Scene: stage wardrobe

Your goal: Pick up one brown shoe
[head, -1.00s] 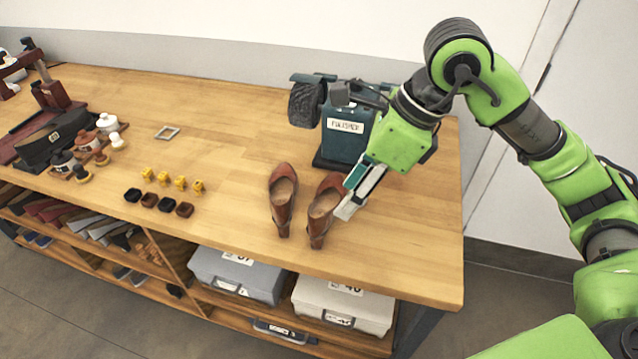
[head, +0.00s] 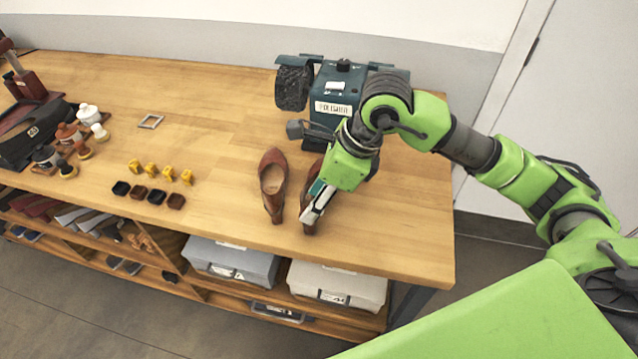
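Two brown high-heeled shoes stand side by side on the wooden bench. The left brown shoe (head: 272,187) is fully in view and nothing touches it. The right brown shoe (head: 307,192) is largely hidden behind my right gripper (head: 311,217), which points down over its heel end. The gripper's fingers overlap this shoe in the picture. I cannot tell whether they are closed on it or only beside it. My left gripper is not in view.
A teal polisher (head: 333,97) stands behind the shoes. Yellow pieces (head: 151,169) and small dark cups (head: 157,196) lie to the left, with a metal frame (head: 151,121) behind them. Lidded boxes (head: 338,284) sit on the shelf below. The bench (head: 395,225) is bare right of the gripper.

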